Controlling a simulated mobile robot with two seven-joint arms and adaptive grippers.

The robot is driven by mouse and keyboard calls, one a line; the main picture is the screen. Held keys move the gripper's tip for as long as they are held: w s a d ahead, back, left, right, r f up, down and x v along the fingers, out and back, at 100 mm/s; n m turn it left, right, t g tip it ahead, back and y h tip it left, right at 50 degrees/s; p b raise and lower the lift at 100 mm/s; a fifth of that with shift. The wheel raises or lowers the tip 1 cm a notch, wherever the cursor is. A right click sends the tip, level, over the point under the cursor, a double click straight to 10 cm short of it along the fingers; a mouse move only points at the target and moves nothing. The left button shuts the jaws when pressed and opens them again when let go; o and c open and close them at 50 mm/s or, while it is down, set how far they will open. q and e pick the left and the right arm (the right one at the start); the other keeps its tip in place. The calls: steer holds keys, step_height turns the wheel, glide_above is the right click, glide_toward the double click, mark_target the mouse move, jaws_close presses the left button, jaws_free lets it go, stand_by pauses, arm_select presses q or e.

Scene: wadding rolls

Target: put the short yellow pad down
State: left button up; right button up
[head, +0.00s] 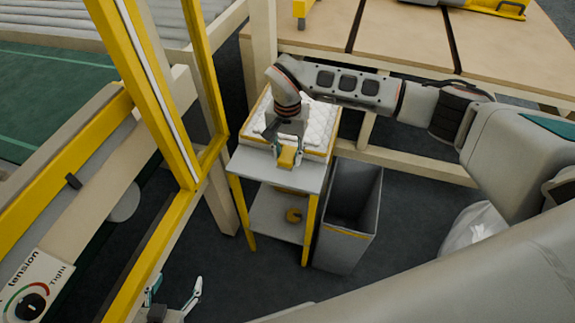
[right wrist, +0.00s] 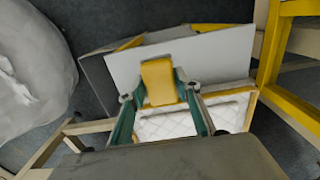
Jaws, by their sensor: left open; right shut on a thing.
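The short yellow pad (head: 287,158) is between the fingers of my right gripper (head: 288,150). It also shows in the right wrist view (right wrist: 158,82), with the green fingers on either side of it. My right gripper is shut on it, over the small cart's grey top (head: 262,165), just in front of the white quilted wadding (head: 318,122). I cannot tell whether the pad touches the top. My left gripper (head: 176,300) is open and empty at the bottom left of the head view, low and away from the cart.
A grey bin (head: 364,222) stands right of the cart. The cart's lower shelf (head: 272,218) holds a small yellow object (head: 293,215). A yellow machine frame (head: 150,80) rises at the left. A white bag (head: 474,226) lies on the floor. A wooden table (head: 400,38) is behind.

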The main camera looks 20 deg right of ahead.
mark_target(288, 167)
steer(key=shift+f, duration=2.7)
steer(key=shift+f, duration=0.1)
steer(key=shift+f, duration=0.1)
steer(key=o, duration=1.2)
